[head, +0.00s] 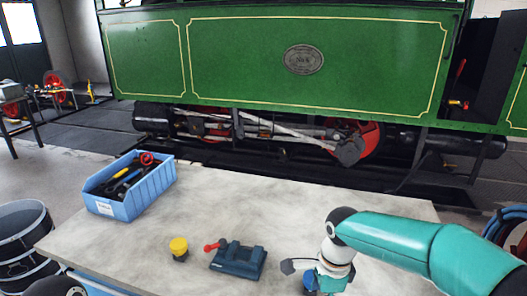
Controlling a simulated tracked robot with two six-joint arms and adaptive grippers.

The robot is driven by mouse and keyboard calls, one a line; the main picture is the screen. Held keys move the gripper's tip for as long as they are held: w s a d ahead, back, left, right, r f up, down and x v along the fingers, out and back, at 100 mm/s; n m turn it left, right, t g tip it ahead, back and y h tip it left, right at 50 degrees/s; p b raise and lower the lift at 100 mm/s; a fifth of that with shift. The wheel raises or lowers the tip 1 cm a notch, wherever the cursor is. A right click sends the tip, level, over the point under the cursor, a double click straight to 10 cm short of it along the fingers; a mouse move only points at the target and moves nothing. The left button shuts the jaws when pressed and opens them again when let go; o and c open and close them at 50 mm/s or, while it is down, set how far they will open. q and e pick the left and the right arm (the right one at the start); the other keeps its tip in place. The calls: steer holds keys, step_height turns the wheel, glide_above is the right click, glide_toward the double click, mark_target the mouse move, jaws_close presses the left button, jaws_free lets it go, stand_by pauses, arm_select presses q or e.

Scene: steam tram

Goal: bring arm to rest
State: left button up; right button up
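My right arm (425,243), teal with a white and dark wrist, reaches in from the right over the front of the table. My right gripper (300,275) points down near the table's front edge. One dark grey finger part sticks out to the left, and blue parts show below the wrist. The fingertips are too hidden to tell whether it is open or shut, or whether it holds anything. My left gripper is not in view.
A grey table (330,205) carries a blue tool bin (135,205), a yellow-topped knob (179,247) and a dark blue vise-like tool (238,261) with a red handle, left of my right gripper. The green tram (250,60) stands behind. The table's middle is clear.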

steer(key=s+a+f+n+y, duration=0.1)
steer(key=s+f+n, duration=0.25)
steer(key=f, duration=0.45)
steer(key=s+a+f+n+y, duration=0.1)
steer(key=s+f+n, duration=0.25)
steer(key=f, duration=0.55)
steer(key=s+d+f+n+y, duration=0.1)
steer(key=s+f+n, duration=0.7)
steer(key=s+f, duration=0.3)
step_height(320, 180, down, 9)
steer(key=s+b, duration=0.1)
steer(key=b, duration=0.9)
steer(key=shift+s+d+n+t, duration=0.2)
steer(key=shift+s+n+t, duration=0.1)
steer(key=shift+s+t, duration=0.1)
